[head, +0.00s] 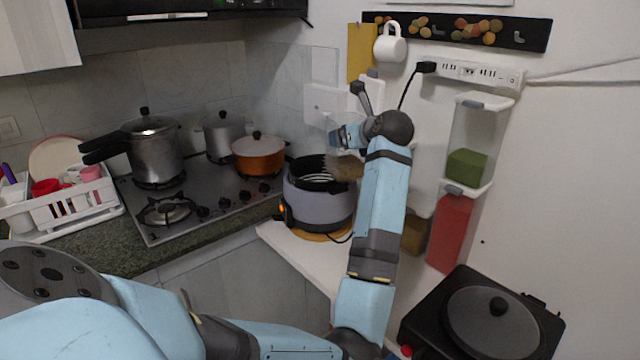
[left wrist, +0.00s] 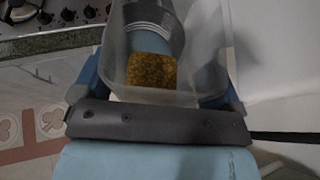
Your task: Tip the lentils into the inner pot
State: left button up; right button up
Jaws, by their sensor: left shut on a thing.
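My left gripper (head: 346,138) is shut on a clear container, with its blue fingers on either side of it in the left wrist view (left wrist: 155,88). The container (left wrist: 190,97) holds a clump of brown-yellow lentils (left wrist: 151,70). In the head view a brownish mass of lentils (head: 347,168) shows beside my forearm, at the cooker's upper right rim. The grey cooker (head: 318,205) stands on the counter corner with its top open. The inner pot (head: 313,174) shows inside its dark rim, with pale curved streaks. My forearm hides part of the container. My right gripper is out of view.
Clear dispensers with green (head: 467,165) and red (head: 452,232) contents hang on the right wall. A stove (head: 205,215) with an orange pot (head: 258,157) is left of the cooker. A black appliance (head: 415,322) stands at lower right.

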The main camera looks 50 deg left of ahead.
pick_arm(q)
jog(key=f+n+g+b, duration=0.1)
jog(key=w+a+n+g+b, duration=0.1)
jog(key=b, duration=0.1)
jog(key=shift+w+a+f+g+y+b, duration=0.2)
jog(key=shift+f+g+y+b, duration=0.1)
jog(key=shift+f, duration=0.1)
jog(key=w+d+n+g+b, duration=0.1)
jog(key=d+b, duration=0.1)
jog(key=b, duration=0.1)
jog(key=shift+w, duration=0.4)
jog(key=shift+w+d+r+n+g+b, duration=0.15)
jog(key=shift+d+r+n+g+b, duration=0.05)
jog(key=shift+d+n+g+b, duration=0.15)
jog(key=shift+r, duration=0.1)
